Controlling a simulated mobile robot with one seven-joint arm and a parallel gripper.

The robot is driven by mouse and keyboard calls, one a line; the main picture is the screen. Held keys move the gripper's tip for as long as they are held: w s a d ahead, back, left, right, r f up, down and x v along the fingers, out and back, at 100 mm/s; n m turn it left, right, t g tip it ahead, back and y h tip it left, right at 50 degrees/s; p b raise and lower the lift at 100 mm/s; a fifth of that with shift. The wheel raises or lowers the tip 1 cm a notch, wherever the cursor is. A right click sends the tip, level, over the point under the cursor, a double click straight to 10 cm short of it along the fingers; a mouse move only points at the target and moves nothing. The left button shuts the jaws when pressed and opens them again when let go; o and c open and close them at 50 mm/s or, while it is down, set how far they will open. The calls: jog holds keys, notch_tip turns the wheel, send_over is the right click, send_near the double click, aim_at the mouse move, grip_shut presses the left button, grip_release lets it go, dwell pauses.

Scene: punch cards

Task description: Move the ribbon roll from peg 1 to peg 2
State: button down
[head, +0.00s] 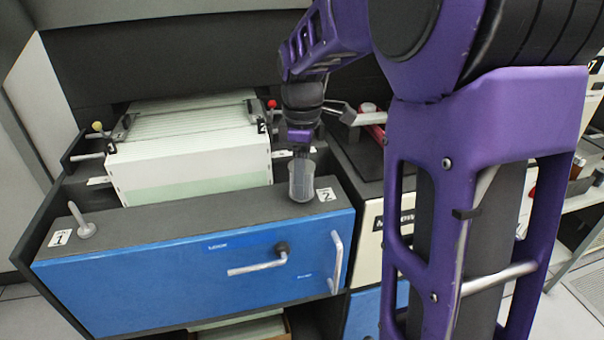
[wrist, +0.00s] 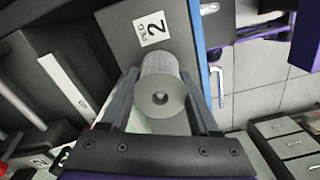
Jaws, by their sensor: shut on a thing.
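The grey ribbon roll (head: 301,183) is upright at the right end of the dark top of the blue-fronted unit, beside the "2" label. Its lower end looks at or very near the top surface. My gripper (head: 301,160) points down from above and is shut on the roll. In the wrist view the roll (wrist: 162,84) sits between the two fingers, its centre hole facing the camera. Peg 1 (head: 83,222) stands bare at the left end, beside the "1" label. Peg 2 is hidden by the roll; I cannot tell how far the roll is around it.
A tall stack of white continuous paper (head: 190,165) stands behind the unit's top, left of my gripper. The blue front (head: 190,275) has a latch handle (head: 258,268) and a vertical handle (head: 336,262). The top between the pegs is clear. My purple arm covers much of the right side.

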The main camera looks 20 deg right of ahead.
jog(key=shift+f, duration=0.15)
jog(key=shift+c, duration=0.2)
grip_release()
